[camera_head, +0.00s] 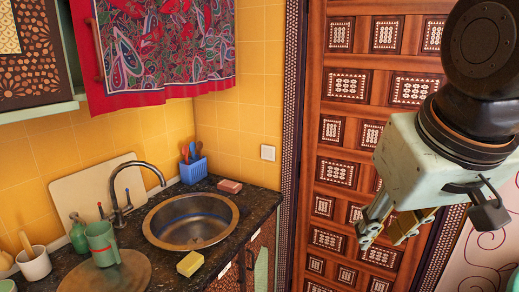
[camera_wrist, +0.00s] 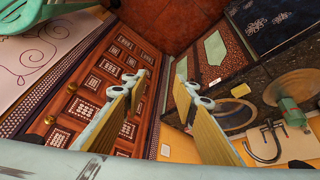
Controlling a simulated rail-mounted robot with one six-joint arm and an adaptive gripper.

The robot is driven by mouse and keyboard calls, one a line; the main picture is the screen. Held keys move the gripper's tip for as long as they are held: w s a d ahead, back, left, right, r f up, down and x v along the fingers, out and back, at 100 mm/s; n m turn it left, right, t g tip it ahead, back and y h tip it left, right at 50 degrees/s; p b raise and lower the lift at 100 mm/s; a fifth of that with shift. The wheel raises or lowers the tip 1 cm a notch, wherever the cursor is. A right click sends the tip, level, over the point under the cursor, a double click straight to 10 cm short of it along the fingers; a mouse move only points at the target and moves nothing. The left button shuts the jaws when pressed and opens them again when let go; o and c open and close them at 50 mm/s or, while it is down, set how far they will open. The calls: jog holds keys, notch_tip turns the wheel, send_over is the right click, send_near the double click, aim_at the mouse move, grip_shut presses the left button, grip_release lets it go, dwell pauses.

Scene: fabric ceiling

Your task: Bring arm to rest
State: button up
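My gripper (camera_head: 384,232) hangs at the right of the head view, in front of the carved wooden door (camera_head: 355,140), with its fingers pointing down and to the left. In the wrist view my gripper (camera_wrist: 161,85) shows its two fingers spread apart. Nothing is between them. The gripper touches nothing that I can see. My arm reaches in from the upper right of the head view, and most of it is out of the picture.
A dark counter (camera_head: 222,262) with a round sink (camera_head: 190,221) runs along the left. On it stand a green mug (camera_head: 101,243), a yellow sponge (camera_head: 190,263), a blue utensil holder (camera_head: 193,171) and a faucet (camera_head: 121,190). A red patterned cloth (camera_head: 165,45) hangs above.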

jog(key=s+f+g, duration=0.1)
jog(key=s+f, duration=0.1)
jog(key=s, duration=1.1)
jog(key=shift+f+m, duration=0.4)
